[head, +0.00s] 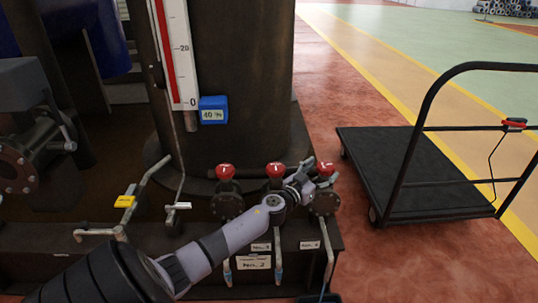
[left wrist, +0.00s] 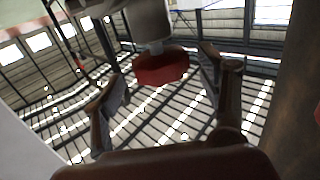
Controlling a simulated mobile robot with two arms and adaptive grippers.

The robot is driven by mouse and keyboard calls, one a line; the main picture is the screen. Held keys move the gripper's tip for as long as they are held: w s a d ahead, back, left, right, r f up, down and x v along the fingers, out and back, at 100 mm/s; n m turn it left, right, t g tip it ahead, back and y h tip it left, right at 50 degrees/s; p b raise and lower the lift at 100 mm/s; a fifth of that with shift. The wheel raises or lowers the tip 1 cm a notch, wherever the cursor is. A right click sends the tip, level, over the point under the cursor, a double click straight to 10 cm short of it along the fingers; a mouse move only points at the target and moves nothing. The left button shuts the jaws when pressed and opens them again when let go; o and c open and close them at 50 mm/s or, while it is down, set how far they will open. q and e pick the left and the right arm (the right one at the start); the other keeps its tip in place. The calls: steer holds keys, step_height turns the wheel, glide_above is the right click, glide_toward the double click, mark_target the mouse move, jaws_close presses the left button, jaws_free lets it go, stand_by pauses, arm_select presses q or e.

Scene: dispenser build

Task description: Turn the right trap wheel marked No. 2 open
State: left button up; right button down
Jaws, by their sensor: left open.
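Three red trap wheels stand in a row on the valves at the foot of the dark tank: a left one (head: 225,171), a middle one (head: 276,170) and a right one (head: 325,169). My left gripper (head: 318,176) is open at the right wheel, its fingers spread. In the left wrist view, a red wheel (left wrist: 160,69) shows between the two open fingers, beyond the palm; I cannot tell whether they touch it. My arm hides part of the middle valve. My right gripper is not in view.
A black flatbed trolley (head: 405,170) with a tall handle stands on the red floor to the right. A yellow-handled lever (head: 126,201) and a white-handled lever (head: 178,206) are at left. A blue marker (head: 213,110) sits on the tank's level scale (head: 178,60).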

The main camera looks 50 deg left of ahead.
arm_select(q)
steer(key=s+d+p, duration=0.1)
steer(key=s+p, duration=0.1)
steer(key=s, duration=1.2)
steer(key=s+f+g+p, duration=0.1)
steer(key=f+p, duration=0.1)
steer(key=f, duration=0.1)
steer(key=s+f+g+p, duration=0.1)
steer(key=f+p, duration=0.2)
steer(key=s+f+g+y+p, duration=0.1)
steer(key=s+f+g+p, duration=0.1)
steer(key=f, duration=0.1)
steer(key=shift+f+n, duration=0.25)
steer(key=shift+n, duration=0.15)
steer(key=s+d+f+g+p, duration=0.3)
steer(key=s+f+p, duration=0.3)
steer(key=s+f, duration=0.2)
steer(key=shift+d+f+m+g, duration=0.15)
steer(key=shift+f+m+g, duration=0.2)
steer(key=shift+f, duration=0.2)
steer(key=shift+o, duration=0.2)
steer(key=shift+w, duration=0.1)
